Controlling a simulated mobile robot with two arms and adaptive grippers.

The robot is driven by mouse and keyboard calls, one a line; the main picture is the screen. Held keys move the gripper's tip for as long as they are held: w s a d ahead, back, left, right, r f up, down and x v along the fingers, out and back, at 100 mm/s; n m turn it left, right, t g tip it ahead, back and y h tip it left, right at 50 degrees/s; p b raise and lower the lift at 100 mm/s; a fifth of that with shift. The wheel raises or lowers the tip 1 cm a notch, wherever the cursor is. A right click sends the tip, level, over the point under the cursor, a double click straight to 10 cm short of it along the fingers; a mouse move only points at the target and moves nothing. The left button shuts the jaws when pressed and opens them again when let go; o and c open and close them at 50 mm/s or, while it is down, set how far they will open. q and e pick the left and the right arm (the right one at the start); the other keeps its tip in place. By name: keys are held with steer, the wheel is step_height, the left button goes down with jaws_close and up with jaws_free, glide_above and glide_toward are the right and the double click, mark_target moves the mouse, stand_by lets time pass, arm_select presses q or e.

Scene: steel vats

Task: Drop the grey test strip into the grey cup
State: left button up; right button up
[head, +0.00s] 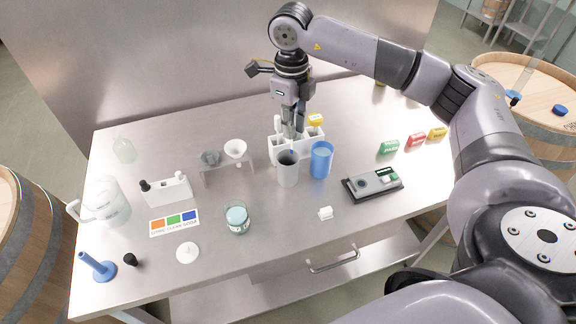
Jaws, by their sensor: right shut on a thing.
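The grey cup (288,172) stands upright on the steel table, left of a blue cup (321,160). My right gripper (291,137) points down just above the mouth of the grey cup. It is shut on a thin piece, which I take to be the grey test strip; it is mostly hidden by the fingers, and a small dark-blue bit (291,151) shows below the fingertips at the cup's mouth. I cannot tell whether its lower end is inside the rim. My left gripper is not in view.
A white rack (277,150) stands close behind the cups. A funnel stand (228,166) is to the left and a dark device (372,184) to the right. The table's front right is clear.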

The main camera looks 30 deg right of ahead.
steer(key=shift+w+d+f+m+b, duration=0.2)
steer(key=shift+d+f+m+b, duration=0.1)
steer(key=shift+f+m+b, duration=0.45)
steer(key=shift+w+d+f+m+b, duration=0.2)
steer(key=shift+d+f+m+b, duration=0.2)
steer(key=shift+f+m, duration=0.35)
steer(key=shift+w+d+f+m+b, duration=0.25)
steer(key=shift+f+m+b, duration=0.3)
steer(key=shift+f, duration=0.35)
steer(key=o, duration=0.7)
steer(key=shift+o, duration=0.2)
steer(key=shift+s, duration=0.1)
steer(key=shift+r, duration=0.15)
step_height(320, 180, up, 12)
